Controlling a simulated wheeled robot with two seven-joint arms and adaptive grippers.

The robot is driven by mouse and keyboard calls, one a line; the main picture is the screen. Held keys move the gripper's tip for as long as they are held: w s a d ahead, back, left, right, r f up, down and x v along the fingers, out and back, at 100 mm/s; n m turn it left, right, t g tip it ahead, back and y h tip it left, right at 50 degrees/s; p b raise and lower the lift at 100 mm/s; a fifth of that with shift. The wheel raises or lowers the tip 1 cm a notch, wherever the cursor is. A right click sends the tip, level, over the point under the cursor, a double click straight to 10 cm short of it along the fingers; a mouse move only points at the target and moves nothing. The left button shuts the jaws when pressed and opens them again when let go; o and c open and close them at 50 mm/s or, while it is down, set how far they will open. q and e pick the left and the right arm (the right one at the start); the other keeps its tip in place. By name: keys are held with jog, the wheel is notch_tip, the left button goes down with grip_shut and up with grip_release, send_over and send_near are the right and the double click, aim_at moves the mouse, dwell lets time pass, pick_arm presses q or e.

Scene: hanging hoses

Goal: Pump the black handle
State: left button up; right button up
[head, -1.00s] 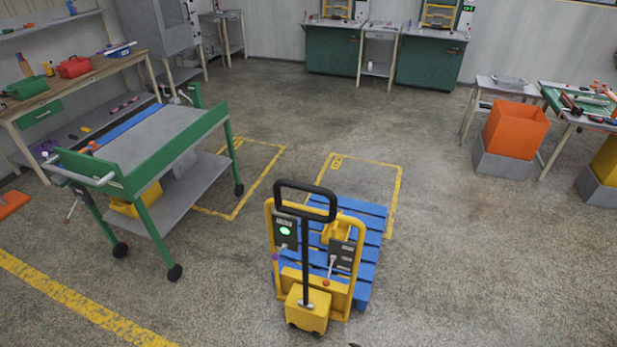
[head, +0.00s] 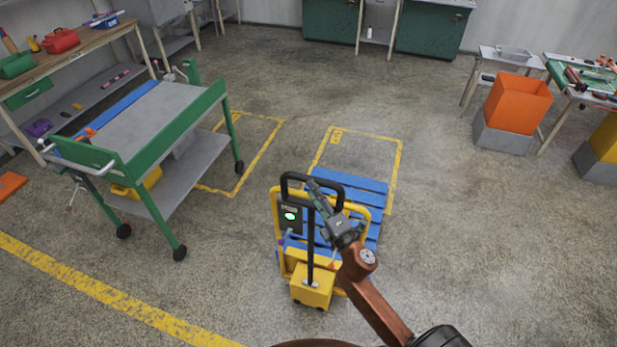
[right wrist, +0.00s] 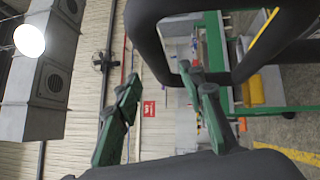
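The black handle (head: 284,190) is an upright loop on a black post, on a yellow pallet truck (head: 312,287). My right gripper (head: 313,185) is at the right side of the loop's top in the head view, overlapping it. In the right wrist view its two green fingers (right wrist: 163,95) stand apart with a clear gap. The black handle (right wrist: 152,45) shows large and close there, its bend by the gap and partly behind the right finger. I cannot tell whether the gripper touches it. My left gripper is not in view.
A blue pallet (head: 350,185) lies behind the truck's frame. A green and grey cart (head: 150,125) stands to the left, an orange bin (head: 517,105) to the right. The floor around the truck is mostly clear.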

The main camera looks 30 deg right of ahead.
jog(key=shift+h, duration=0.4)
jog(key=w, duration=0.1)
jog(key=w+d, duration=0.2)
jog(key=shift+w+r, duration=0.25)
jog(key=shift+r, duration=0.1)
jog(key=shift+w, duration=0.35)
grip_shut()
